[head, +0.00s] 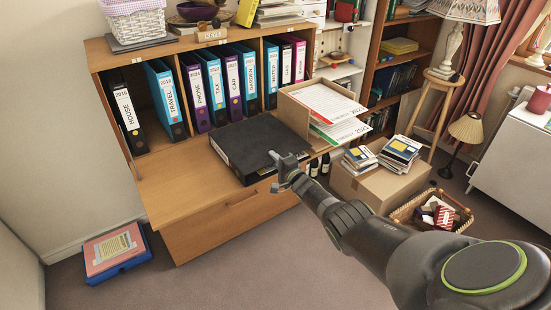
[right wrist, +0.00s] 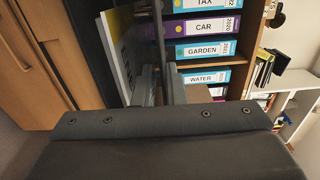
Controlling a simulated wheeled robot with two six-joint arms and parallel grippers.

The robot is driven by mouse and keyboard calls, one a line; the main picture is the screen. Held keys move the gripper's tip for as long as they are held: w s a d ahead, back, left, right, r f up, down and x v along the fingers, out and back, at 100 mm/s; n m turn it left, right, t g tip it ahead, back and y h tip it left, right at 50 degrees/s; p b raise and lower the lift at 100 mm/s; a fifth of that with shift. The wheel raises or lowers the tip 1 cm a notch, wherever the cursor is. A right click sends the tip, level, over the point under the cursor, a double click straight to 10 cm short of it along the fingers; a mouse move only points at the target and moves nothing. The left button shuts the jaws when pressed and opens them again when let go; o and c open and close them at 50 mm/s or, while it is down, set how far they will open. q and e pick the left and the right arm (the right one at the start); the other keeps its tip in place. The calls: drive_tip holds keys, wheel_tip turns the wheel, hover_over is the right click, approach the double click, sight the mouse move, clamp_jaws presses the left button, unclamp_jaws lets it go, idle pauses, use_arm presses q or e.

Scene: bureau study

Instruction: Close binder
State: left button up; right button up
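A black binder (head: 245,146) lies flat on the lowered wooden bureau top, its cover down or nearly down. Pages show at its front edge. In the right wrist view, yellow and white pages (right wrist: 116,42) show at its side. Whether the cover is fully flat I cannot tell. My right gripper (head: 278,171) is at the binder's front right corner, its two fingers apart with nothing seen between them. In the right wrist view the fingers (right wrist: 160,90) are close to the pages; whether they touch I cannot tell. My left gripper is not in view.
A row of upright labelled binders (head: 205,85) stands in the shelf behind. A tray with papers (head: 330,108) is right of the black binder. A cardboard box (head: 375,185) with books and a wicker basket (head: 430,210) are further right. Bare wood (head: 180,185) lies left.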

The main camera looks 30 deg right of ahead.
drive_tip(key=shift+s+d+r+p, duration=0.1)
drive_tip(key=shift+s+r+p, duration=0.1)
drive_tip(key=shift+s+p, duration=0.35)
drive_tip(key=s+d+p, duration=0.1)
drive_tip(key=s+p, duration=0.5)
drive_tip(key=s, duration=1)
drive_tip(key=shift+f+p, duration=0.15)
drive_tip(key=shift+p, duration=0.15)
drive_tip(key=shift+s+d, duration=0.1)
